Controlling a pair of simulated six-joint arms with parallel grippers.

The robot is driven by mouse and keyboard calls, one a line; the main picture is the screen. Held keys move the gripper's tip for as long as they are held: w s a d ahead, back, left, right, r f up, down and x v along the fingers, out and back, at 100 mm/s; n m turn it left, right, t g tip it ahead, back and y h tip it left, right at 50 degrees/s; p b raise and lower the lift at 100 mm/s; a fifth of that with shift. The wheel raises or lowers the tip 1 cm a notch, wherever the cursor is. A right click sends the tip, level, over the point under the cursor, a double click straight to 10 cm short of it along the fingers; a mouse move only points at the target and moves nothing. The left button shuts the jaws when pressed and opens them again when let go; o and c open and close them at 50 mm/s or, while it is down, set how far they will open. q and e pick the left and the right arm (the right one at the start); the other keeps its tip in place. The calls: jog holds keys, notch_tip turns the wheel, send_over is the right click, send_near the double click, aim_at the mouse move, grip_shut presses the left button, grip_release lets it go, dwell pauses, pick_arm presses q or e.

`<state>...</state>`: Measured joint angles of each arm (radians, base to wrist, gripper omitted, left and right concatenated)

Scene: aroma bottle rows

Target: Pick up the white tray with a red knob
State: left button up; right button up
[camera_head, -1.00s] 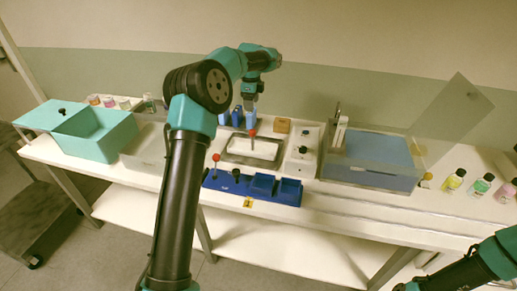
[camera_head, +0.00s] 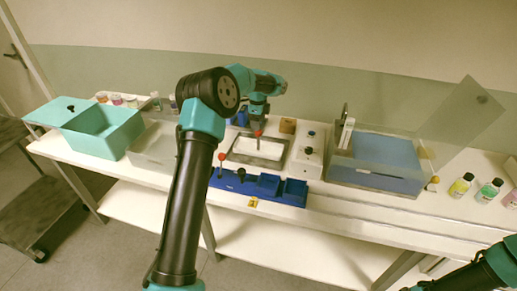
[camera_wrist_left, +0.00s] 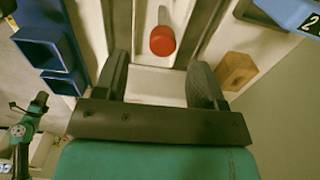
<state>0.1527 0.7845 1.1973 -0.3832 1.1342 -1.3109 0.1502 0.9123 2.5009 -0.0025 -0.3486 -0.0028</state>
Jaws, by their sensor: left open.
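The white tray (camera_head: 272,152) lies in a dark-edged frame on the table's middle, and its red knob (camera_head: 258,134) stands up from it. In the wrist view the red knob (camera_wrist_left: 162,40) appears just beyond the gap between my fingers, with pale tray surface around it. My left gripper (camera_head: 257,123) points down right above the knob. Its two fingers (camera_wrist_left: 160,68) are apart with nothing held; whether they touch the knob I cannot tell. My right arm enters at the lower right, its gripper out of view.
A blue holder (camera_head: 258,187) with another red-knobbed stick (camera_head: 221,157) stands in front of the tray. A white box (camera_head: 308,155) and wooden block (camera_head: 288,125) are right of it. A clear-lidded bath (camera_head: 378,160) stands farther right, a teal box (camera_head: 105,130) far left.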

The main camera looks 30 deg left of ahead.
aim_at(259, 135)
pick_arm(q)
jog(key=shift+f, duration=1.4)
jog(key=shift+w+f, duration=0.2)
jog(key=shift+f, duration=2.4)
grip_shut()
